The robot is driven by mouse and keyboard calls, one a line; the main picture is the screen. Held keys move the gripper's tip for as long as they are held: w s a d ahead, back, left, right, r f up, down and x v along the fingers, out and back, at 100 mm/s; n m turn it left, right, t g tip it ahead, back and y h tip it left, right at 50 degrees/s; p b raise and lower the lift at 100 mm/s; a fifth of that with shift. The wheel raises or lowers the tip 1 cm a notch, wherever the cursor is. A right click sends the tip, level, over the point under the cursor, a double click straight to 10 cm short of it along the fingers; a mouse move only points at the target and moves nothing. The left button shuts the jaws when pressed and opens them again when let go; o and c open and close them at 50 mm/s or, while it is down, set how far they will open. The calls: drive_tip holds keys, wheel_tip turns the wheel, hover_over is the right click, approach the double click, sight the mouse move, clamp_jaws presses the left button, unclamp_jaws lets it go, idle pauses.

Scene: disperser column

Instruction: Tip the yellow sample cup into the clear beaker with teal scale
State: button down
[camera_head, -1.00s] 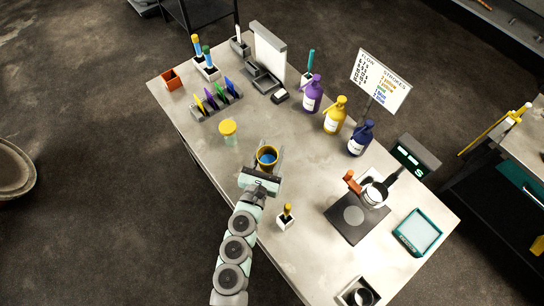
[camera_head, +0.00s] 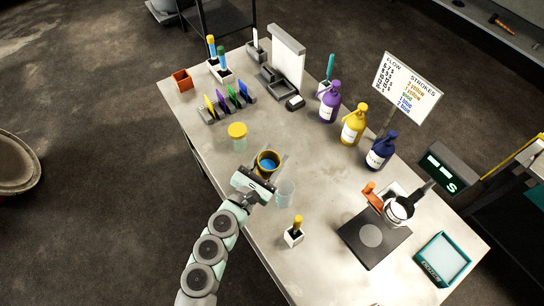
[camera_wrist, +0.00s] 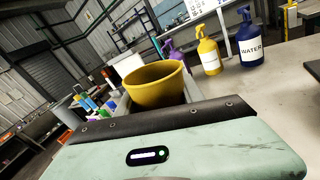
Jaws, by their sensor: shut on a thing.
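The yellow sample cup (camera_head: 268,155) is in my gripper (camera_head: 262,178), with blue showing inside it from above. In the wrist view the yellow cup (camera_wrist: 155,86) stands beyond the gripper body (camera_wrist: 180,140), tilted a little in the picture; its contents are hidden there. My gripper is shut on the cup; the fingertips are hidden. A clear beaker (camera_head: 286,194) stands on the table just right of the gripper, apart from the cup. Its scale is too small to make out. The beaker is not visible in the wrist view.
A clear jar with a yellow lid (camera_head: 237,131) stands left of the cup. Purple (camera_head: 330,105), yellow (camera_head: 353,125) and blue (camera_head: 380,153) bottles stand to the right. A small white holder (camera_head: 293,237) and a dark scale plate (camera_head: 370,238) are nearer the front.

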drive_tip(key=m, duration=0.1)
drive_tip(key=f+m+b, duration=0.1)
drive_tip(key=m, duration=0.1)
drive_tip(key=shift+s+d, duration=0.1)
drive_tip(key=shift+d, duration=0.1)
drive_tip(key=m, duration=0.3)
drive_tip(key=shift+r, duration=0.4)
drive_tip(key=m, duration=0.1)
drive_tip(key=r+m, duration=0.1)
drive_tip(key=m+p, duration=0.1)
drive_tip(key=shift+s+d+r+m, duration=0.15)
drive_tip(key=shift+d+m, duration=0.15)
drive_tip(key=shift+m, duration=0.4)
drive_tip(key=shift+b, duration=0.35)
drive_tip(key=shift+d+r+m+b, duration=0.15)
drive_tip(key=shift+r+m+b, duration=0.2)
drive_tip(key=shift+m+b, duration=1.25)
drive_tip(key=shift+s+n+b, duration=0.1)
drive_tip(key=shift+n+b, duration=0.2)
drive_tip(key=shift+b, duration=0.45)
